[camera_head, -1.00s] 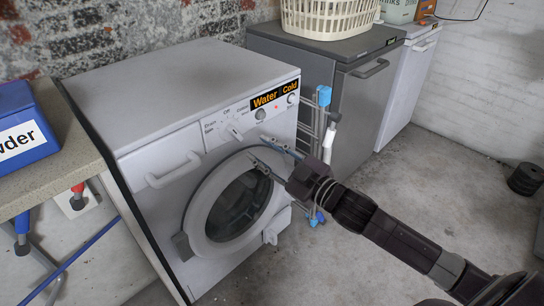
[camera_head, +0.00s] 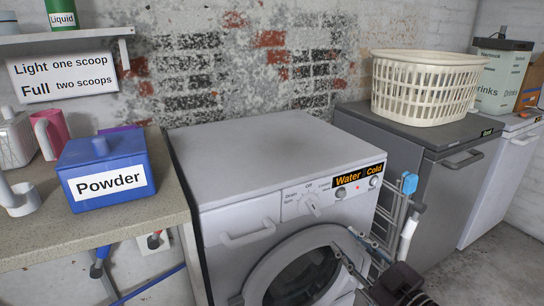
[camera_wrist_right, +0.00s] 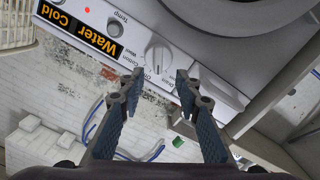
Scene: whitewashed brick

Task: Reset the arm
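The white washing machine (camera_head: 262,152) stands in the middle of the head view, with its round door (camera_head: 275,262) closed at the front. My right gripper (camera_head: 350,252) is low in the head view, in front of the right side of the door, its fingers spread apart. In the right wrist view my right gripper (camera_wrist_right: 158,85) is open with nothing between its fingers. The machine's dial (camera_wrist_right: 157,55) shows just beyond the fingertips there, and I cannot tell the exact gap. My left gripper is not in view.
A counter (camera_head: 100,222) at left holds a blue Powder box (camera_head: 105,172) and a pink cup (camera_head: 50,132). A drying rack (camera_head: 398,215) stands right of the washer. A grey appliance (camera_head: 440,185) carries a cream basket (camera_head: 425,88). Floor at lower right is open.

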